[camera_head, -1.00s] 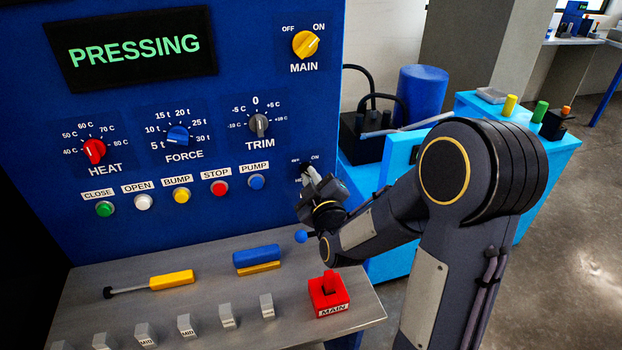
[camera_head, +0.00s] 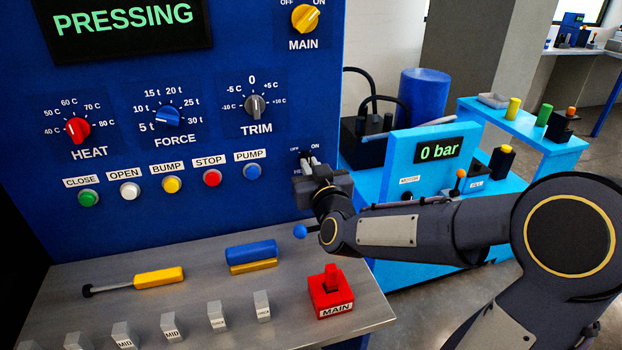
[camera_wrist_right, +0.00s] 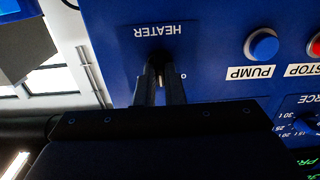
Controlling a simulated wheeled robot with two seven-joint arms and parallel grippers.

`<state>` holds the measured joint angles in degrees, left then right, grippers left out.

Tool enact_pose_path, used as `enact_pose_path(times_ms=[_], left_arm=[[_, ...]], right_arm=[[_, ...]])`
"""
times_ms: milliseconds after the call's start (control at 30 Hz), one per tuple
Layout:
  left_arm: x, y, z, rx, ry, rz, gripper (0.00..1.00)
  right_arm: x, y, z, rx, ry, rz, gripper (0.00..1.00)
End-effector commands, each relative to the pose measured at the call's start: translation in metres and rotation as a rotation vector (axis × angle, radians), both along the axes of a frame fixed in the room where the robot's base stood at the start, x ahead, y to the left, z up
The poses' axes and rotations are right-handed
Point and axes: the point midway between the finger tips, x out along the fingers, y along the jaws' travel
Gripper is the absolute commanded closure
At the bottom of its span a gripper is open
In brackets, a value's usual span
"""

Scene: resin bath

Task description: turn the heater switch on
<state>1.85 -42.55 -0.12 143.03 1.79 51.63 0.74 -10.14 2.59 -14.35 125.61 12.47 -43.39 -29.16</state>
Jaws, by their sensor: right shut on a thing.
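The heater switch sits low on the right side of the blue panel (camera_head: 300,90), with OFF and ON printed above it. In the right wrist view the HEATER label (camera_wrist_right: 165,30) is upside down, and the switch (camera_wrist_right: 160,72) shows only as a small bit between the fingertips. My right gripper (camera_head: 308,162) is at the switch, its two fingers closed around the lever. The fingers (camera_wrist_right: 159,88) hide most of the lever, so I cannot tell which way it points. My left gripper is in neither view.
The PUMP button (camera_head: 252,171) is just left of my right gripper. Below, a grey shelf (camera_head: 200,285) holds a red MAIN switch block (camera_head: 331,295), a blue-and-yellow block and a yellow-handled tool. A light blue unit reading 0 bar (camera_head: 438,149) stands to the right.

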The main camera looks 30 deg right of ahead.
Motion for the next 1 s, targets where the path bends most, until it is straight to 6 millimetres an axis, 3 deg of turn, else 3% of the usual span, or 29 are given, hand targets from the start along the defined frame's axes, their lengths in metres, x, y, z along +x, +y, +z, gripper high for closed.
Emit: enact_pose_path(times_ms=[33,500,1000], left_arm=[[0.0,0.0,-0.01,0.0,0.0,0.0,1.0],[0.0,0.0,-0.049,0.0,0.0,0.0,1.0],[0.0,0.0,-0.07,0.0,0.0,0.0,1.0]], right_arm=[[0.0,0.0,-0.005,0.045,-0.012,0.0,1.0],[0.0,0.0,-0.004,0.47,-0.113,0.0,1.0],[0.0,0.0,-0.002,0.748,-0.178,0.001,1.0]])
